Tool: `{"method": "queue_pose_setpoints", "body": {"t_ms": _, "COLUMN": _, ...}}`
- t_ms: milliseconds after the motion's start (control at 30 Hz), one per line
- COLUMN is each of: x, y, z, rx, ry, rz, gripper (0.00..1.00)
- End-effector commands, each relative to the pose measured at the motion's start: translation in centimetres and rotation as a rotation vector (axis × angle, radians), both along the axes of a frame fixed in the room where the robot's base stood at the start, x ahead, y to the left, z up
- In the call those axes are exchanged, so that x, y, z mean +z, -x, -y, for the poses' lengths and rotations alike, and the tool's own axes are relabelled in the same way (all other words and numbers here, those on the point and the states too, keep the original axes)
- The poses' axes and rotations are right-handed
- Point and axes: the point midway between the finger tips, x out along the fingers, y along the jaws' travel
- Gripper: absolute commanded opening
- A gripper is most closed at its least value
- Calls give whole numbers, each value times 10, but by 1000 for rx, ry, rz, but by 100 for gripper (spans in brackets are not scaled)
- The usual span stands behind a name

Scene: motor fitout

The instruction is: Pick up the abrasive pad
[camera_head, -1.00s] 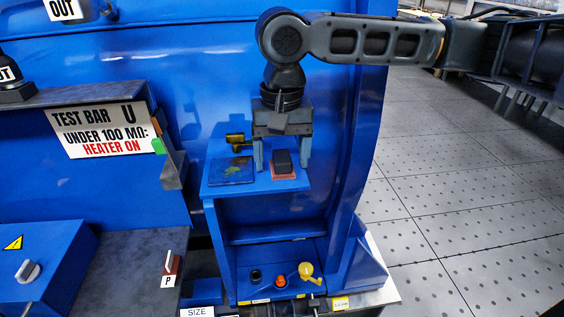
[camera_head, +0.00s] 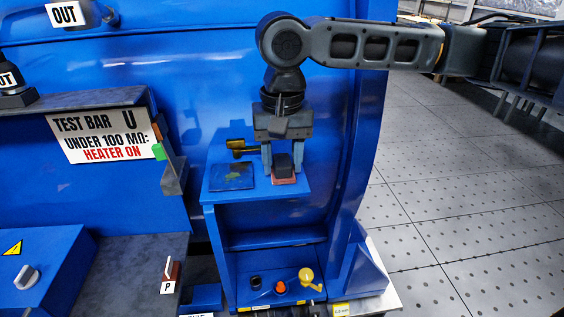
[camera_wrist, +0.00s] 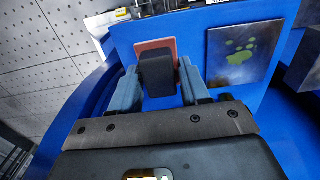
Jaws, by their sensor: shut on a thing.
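The abrasive pad is a flat red-brown square (camera_head: 284,181) with a black block (camera_head: 283,163) as its grip, on the right part of a blue shelf (camera_head: 257,195). My gripper (camera_head: 282,168) points down over it, its two blue-grey fingers shut on the sides of the black block. In the wrist view the block (camera_wrist: 157,78) stands between the fingers, and the red base (camera_wrist: 152,46) shows beyond it. The pad seems to rest on the shelf; I cannot see a gap below it.
A dark plate with green marks (camera_head: 232,177) lies left of the pad. A brass-coloured fitting (camera_head: 240,147) is behind it. A blue wall stands close behind. Small knobs, one orange (camera_head: 280,287) and one yellow (camera_head: 306,274), are on the lower ledge. A test bar sign (camera_head: 104,135) is at left.

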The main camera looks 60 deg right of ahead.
Motion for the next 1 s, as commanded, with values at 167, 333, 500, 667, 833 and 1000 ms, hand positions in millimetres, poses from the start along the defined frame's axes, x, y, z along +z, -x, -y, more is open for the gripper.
{"method": "queue_pose_setpoints", "body": {"t_ms": 167, "x": 17, "y": -1, "z": 0, "rx": 1, "ry": 1, "rz": 2, "gripper": 16}}
{"method": "queue_pose_setpoints", "body": {"t_ms": 333, "x": 44, "y": 5, "z": 14, "rx": -8, "ry": 2, "rz": 1, "gripper": 16}}
{"method": "queue_pose_setpoints", "body": {"t_ms": 500, "x": 67, "y": 21, "z": 49, "rx": -7, "ry": 1, "rz": 2, "gripper": 16}}
{"method": "queue_pose_setpoints", "body": {"t_ms": 667, "x": 86, "y": 33, "z": 78, "rx": -5, "ry": 0, "rz": 1, "gripper": 16}}
{"method": "queue_pose_setpoints", "body": {"t_ms": 833, "x": 100, "y": 41, "z": 97, "rx": -2, "ry": 0, "rz": 1, "gripper": 16}}
{"method": "queue_pose_setpoints", "body": {"t_ms": 1000, "x": 106, "y": 45, "z": 106, "rx": 0, "ry": 0, "rz": 0, "gripper": 16}}
